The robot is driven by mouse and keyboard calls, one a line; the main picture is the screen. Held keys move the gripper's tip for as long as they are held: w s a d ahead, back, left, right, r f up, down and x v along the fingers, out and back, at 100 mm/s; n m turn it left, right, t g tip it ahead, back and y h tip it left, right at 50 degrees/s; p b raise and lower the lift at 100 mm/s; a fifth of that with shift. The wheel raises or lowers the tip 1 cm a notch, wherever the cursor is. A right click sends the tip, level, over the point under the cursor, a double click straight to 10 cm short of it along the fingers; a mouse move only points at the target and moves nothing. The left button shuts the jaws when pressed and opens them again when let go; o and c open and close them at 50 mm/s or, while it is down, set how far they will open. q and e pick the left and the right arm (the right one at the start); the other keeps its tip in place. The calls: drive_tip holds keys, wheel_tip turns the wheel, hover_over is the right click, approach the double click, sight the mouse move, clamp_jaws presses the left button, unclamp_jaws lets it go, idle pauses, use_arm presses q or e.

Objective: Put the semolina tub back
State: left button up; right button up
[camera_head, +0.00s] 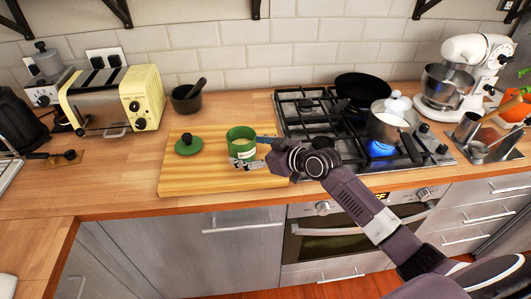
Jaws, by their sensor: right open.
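A green tub (240,133), open at the top and with a pale label, stands upright on a wooden board (200,183). I take it to be the semolina tub; its label is too small to read. A green lid with a dark knob (188,145) lies on the board to its left. My right gripper (249,153) reaches in from the right, low at the tub's front right side. Its fingers are open, one beside the tub and one in front of it. I cannot tell whether they touch it. My left gripper is not in view.
A gas hob (300,115) right of the board holds a black pan (362,88) and a pot (390,122) over a lit blue flame. A dark mortar (186,98) and yellow toaster (112,100) stand behind left. The counter front left of the board is clear.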

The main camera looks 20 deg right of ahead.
drive_tip(key=b+v, duration=0.1)
drive_tip(key=v, duration=0.8)
drive_tip(key=shift+f, duration=0.1)
drive_tip(key=shift+b+v, duration=0.35)
drive_tip(key=shift+v, duration=0.5)
drive_tip(key=shift+w+a, duration=0.1)
